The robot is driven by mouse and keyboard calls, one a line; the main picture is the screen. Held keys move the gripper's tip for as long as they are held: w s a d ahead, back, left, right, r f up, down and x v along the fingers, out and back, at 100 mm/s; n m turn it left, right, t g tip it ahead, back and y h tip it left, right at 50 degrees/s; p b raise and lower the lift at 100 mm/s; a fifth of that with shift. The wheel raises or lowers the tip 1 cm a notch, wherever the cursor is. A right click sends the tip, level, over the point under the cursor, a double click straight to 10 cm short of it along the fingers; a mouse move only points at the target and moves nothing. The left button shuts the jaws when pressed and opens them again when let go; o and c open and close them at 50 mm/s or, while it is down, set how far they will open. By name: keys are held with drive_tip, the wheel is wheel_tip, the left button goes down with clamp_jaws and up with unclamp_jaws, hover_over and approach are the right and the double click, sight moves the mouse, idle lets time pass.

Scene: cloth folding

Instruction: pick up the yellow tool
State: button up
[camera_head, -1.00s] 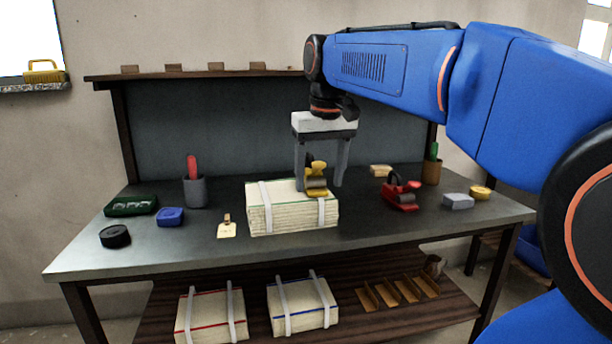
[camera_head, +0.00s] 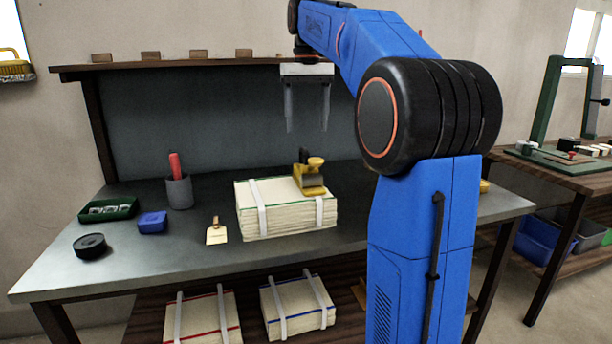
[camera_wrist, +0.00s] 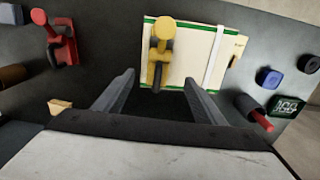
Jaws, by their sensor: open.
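The yellow tool (camera_head: 310,177) has a dark part on it and stands on top of the strapped cloth stack (camera_head: 285,222), near that stack's right strap. In the wrist view the yellow tool (camera_wrist: 160,50) lies ahead of the fingers, between their lines, on the cloth stack (camera_wrist: 195,65). My gripper (camera_head: 307,130) is open and empty. It hangs with fingers pointing down, above and behind the stack, apart from the tool.
A grey cup with a red item (camera_head: 179,190), a green tray (camera_head: 108,209), a blue block (camera_head: 152,222), a black round (camera_head: 90,246) and a tag (camera_head: 216,232) lie left. A red tool (camera_wrist: 60,45) shows in the wrist view. My arm hides the table's right part.

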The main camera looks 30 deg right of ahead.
sight(307, 156)
wheel_tip(307, 156, down, 9)
drive_tip(key=shift+f, duration=0.15)
drive_tip(key=shift+w+d+f, duration=0.1)
drive_tip(key=shift+w+f, duration=0.05)
drive_tip(key=shift+f, duration=1.15)
drive_tip(key=shift+w+d+f, duration=0.1)
drive_tip(key=shift+w+f, duration=0.05)
drive_tip(key=shift+f, duration=1.15)
drive_tip(key=c, duration=1.5)
clamp_jaws()
drive_tip(key=shift+r, duration=0.15)
